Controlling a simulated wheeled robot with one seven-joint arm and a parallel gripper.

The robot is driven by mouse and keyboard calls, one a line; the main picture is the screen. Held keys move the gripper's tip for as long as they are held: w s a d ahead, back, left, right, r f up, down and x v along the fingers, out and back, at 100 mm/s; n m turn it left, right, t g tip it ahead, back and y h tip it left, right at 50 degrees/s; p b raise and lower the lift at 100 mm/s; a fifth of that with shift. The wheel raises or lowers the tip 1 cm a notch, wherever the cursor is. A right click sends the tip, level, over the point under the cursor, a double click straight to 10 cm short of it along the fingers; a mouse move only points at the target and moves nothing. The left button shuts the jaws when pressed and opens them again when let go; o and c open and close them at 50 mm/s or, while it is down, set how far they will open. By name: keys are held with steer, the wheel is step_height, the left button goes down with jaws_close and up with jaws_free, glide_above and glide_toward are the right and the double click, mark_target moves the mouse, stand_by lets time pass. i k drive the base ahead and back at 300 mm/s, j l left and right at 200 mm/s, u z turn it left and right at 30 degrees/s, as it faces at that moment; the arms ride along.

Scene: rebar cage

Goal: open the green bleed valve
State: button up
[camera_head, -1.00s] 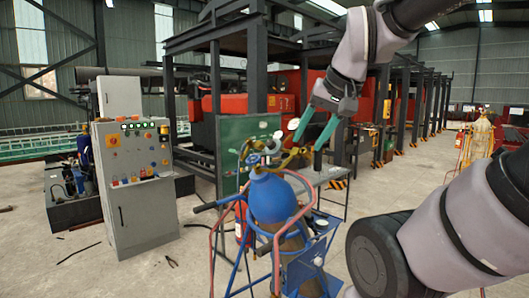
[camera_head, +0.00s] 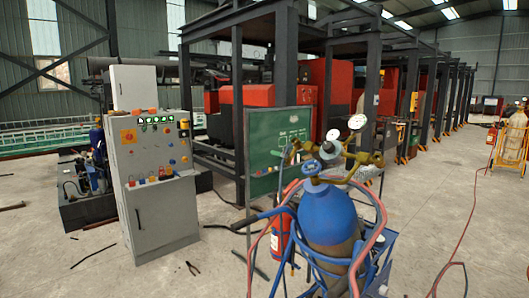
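I cannot make out a green bleed valve for sure. A blue gas cylinder (camera_head: 330,215) stands upright in a blue cart (camera_head: 380,255) at the bottom, right of centre. A brass regulator (camera_head: 365,158) with two round white gauges (camera_head: 357,122) sits on top of it. A small blue-grey handwheel (camera_head: 312,168) shows at the cylinder's top front. A small teal part (camera_head: 289,152) shows left of the regulator, too small to identify. My gripper and arm are out of view.
A grey control cabinet (camera_head: 155,215) with buttons stands at the left. A green board (camera_head: 278,135) is behind the cylinder. A red extinguisher (camera_head: 280,235) is beside the cart. Red hoses (camera_head: 465,240) trail on the floor. Pliers (camera_head: 192,268) lie in front. Floor at right is mostly clear.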

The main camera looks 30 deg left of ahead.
mark_target(277, 153)
steer(key=j, duration=1.2)
steer(key=i+j, duration=0.1)
steer(key=j, duration=1.1)
steer(key=j+u, duration=0.1)
steer(key=j, duration=1.1)
steer(key=j+u, duration=0.1)
steer(key=u, duration=0.85)
steer(key=i+u, duration=0.15)
steer(key=u, duration=0.8)
steer(key=i+u, duration=0.1)
steer(key=u, duration=0.35)
steer(key=i+u, duration=0.1)
steer(key=u, duration=0.85)
steer(key=l+z, duration=0.1)
steer(key=z, duration=0.75)
steer(key=i+l+z, duration=0.1)
steer(key=z, duration=0.35)
steer(key=i+z, duration=0.1)
steer(key=z, duration=0.3)
steer(key=l+z, duration=0.1)
steer(key=z, duration=0.35)
steer(key=i+z, duration=0.1)
steer(key=z, duration=0.3)
